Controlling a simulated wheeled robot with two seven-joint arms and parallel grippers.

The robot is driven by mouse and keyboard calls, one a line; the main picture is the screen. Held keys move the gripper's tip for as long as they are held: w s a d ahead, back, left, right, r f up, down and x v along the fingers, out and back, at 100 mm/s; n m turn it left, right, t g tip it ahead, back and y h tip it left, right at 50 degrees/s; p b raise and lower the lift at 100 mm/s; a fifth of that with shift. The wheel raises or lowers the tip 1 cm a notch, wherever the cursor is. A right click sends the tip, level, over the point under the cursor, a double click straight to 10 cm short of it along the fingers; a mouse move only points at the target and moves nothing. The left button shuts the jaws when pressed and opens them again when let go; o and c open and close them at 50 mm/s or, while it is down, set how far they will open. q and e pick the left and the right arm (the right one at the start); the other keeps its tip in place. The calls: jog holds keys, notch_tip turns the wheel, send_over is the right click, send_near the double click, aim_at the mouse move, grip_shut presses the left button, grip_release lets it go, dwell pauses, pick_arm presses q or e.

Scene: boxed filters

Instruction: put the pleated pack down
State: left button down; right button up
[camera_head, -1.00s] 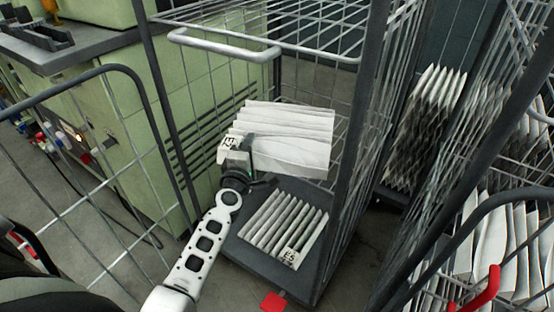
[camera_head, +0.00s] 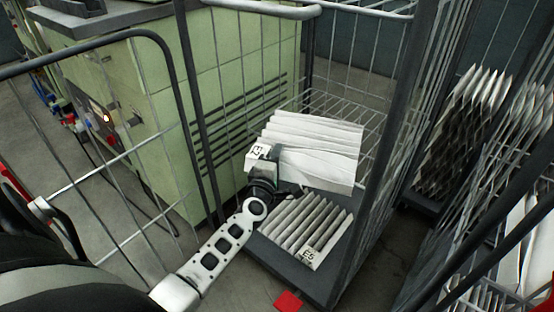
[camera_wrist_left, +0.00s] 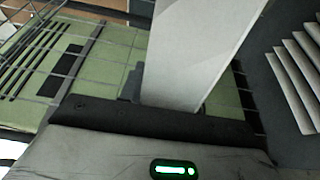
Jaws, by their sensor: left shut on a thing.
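My left gripper (camera_head: 268,182) is shut on a white pleated pack (camera_head: 312,150) with a printed label at its near left corner. The pack is held inside a wire cage trolley, above the trolley's dark base (camera_head: 283,262). In the left wrist view the held pack (camera_wrist_left: 195,50) rises from between the jaws, its far part cut off by the frame edge. A second pleated pack (camera_head: 306,226) with a label lies on the base just below and in front of the held one. It also shows at the right of the left wrist view (camera_wrist_left: 296,80). My right gripper is not in view.
The trolley's upright post (camera_head: 378,150) and wire sides bound the space around the packs. A green cabinet (camera_head: 240,80) stands behind on the left. More pleated packs (camera_head: 465,130) stand in cages on the right. A red square (camera_head: 289,301) lies by the base's front edge.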

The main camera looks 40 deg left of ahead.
pick_arm(q)
jog(key=c, duration=1)
grip_release()
jog(key=shift+f, duration=0.15)
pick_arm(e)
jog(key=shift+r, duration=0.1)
pick_arm(q)
jog(key=shift+r, duration=0.25)
jog(key=p+v, duration=0.2)
jog(key=v, duration=1)
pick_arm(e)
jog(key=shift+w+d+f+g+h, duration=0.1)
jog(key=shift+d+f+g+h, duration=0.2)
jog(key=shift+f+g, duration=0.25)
